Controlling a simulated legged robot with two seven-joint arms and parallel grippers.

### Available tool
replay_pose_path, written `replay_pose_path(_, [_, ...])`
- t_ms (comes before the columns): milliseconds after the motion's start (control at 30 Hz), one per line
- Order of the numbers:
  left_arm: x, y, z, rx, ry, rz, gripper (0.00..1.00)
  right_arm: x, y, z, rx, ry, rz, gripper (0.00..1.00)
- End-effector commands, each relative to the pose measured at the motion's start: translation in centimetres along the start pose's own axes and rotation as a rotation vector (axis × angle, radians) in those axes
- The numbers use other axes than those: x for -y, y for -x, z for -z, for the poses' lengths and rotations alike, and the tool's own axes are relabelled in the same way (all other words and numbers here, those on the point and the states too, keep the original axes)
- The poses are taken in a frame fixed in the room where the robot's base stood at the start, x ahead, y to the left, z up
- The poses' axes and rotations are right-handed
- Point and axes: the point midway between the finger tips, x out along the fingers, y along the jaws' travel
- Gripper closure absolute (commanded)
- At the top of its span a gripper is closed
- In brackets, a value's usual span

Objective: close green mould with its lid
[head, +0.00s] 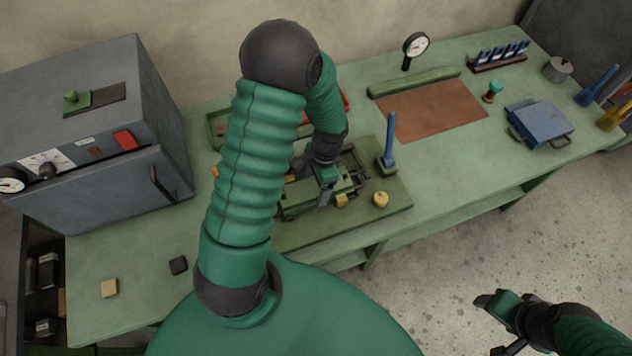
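My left arm reaches across the bench, and my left gripper (325,188) is over a green block-like fixture (298,207) on a green board. The fingertips are small and partly hidden, so I cannot tell whether they hold anything. The fixture may be the green mould, but my arm covers much of it. My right gripper (497,322) is open and empty over the floor at the lower right.
A blue upright handle (390,140) and yellow knob (380,199) are right of the fixture. A brown mat (435,110) and blue box with handles (540,122) lie further right. The bench's front left is mostly clear.

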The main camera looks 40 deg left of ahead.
Motion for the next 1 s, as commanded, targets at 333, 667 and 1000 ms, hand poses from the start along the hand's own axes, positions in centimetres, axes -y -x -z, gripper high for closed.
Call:
replay_pose_path(333, [0.0,0.1,0.0,0.0,0.0,-0.001,0.15,0.0,0.0,0.0,0.0,0.0,0.0,0.37])
replay_pose_path(667, [0.1,7.4,0.1,-0.004,0.001,0.004,0.15,0.0,0.3,0.1,0.0,0.0,0.0,0.37])
replay_pose_path(1000, [0.1,15.6,0.2,-0.001,0.0,0.002,0.15,0.0,0.4,0.1,0.0,0.0,0.0,0.37])
